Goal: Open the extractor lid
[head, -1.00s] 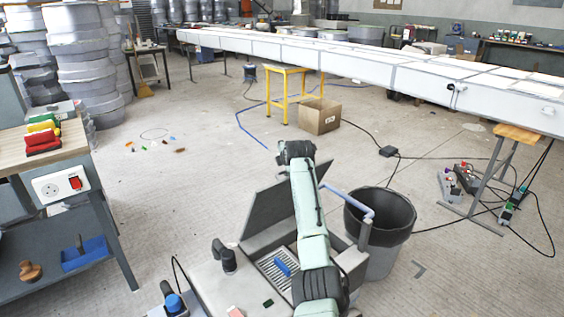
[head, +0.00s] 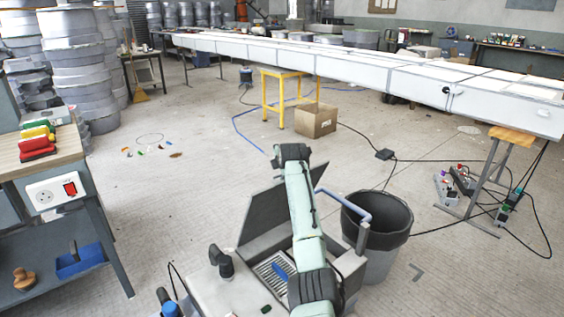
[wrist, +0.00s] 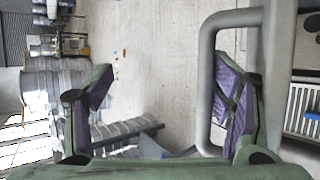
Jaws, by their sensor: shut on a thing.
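The extractor lid (head: 272,212) is a dark grey flat panel standing tilted up from the light grey extractor body (head: 222,290). Below it a slotted grille (head: 263,268) shows, with a blue piece (head: 281,268) on it. My arm covers the lid's right part, and my gripper is hidden in the head view. In the wrist view my gripper (wrist: 168,75) has two green fingers with purple pads. A grey loop handle (wrist: 205,90) passes between them, against the right finger.
A workbench (head: 40,165) is at the left. Cables (head: 440,160) lie on the floor at right. Floor behind the lid is mostly clear.

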